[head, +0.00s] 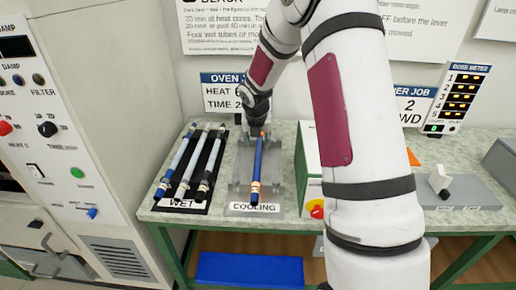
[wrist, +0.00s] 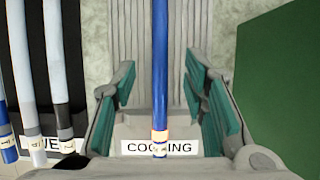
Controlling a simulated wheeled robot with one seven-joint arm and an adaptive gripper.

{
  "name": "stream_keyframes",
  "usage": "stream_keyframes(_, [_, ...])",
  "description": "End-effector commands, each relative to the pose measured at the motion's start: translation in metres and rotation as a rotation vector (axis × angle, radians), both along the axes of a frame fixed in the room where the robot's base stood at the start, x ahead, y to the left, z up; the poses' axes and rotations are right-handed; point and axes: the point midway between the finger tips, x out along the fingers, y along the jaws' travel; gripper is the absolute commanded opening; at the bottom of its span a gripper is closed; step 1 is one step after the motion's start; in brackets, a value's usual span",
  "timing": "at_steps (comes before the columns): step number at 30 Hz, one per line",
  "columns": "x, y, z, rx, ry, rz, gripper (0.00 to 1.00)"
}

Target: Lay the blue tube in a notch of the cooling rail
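The blue tube (head: 257,167) lies lengthwise along the grey cooling rail (head: 240,186), its banded end toward the COOLING label. In the wrist view the blue tube (wrist: 160,70) runs down the middle of the ridged cooling rail (wrist: 127,38). I cannot tell how deep it sits in a notch. My gripper (wrist: 160,90) is open, its teal-padded fingers on either side of the tube with a gap on both sides. In the head view my gripper (head: 258,112) is at the tube's far end, partly hidden by my arm.
A dark WET rack (head: 201,207) left of the rail holds several tubes. A green-sided box (head: 310,165) stands close on the right. A grey tray (head: 465,190) lies farther right. A blue bin (head: 249,269) is below the bench.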

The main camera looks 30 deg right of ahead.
Motion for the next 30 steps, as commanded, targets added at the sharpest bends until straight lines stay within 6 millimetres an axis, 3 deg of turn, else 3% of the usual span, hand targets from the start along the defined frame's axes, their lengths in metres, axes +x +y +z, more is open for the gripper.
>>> stream_keyframes(8, [-0.010, 0.007, 0.027, 0.006, -0.007, -0.027, 0.40])
stream_keyframes(11, [-0.020, 0.016, 0.050, 0.033, -0.037, -0.127, 0.40])
stream_keyframes(14, [-0.041, 0.031, 0.086, 0.087, -0.087, -0.315, 0.40])
stream_keyframes(21, [-0.120, 0.076, 0.165, 0.291, -0.234, -0.878, 0.40])
stream_keyframes(27, [-0.196, 0.112, 0.205, 0.504, -0.334, -1.347, 0.40])
stream_keyframes(30, [-0.236, 0.130, 0.215, 0.619, -0.363, -1.579, 0.40])
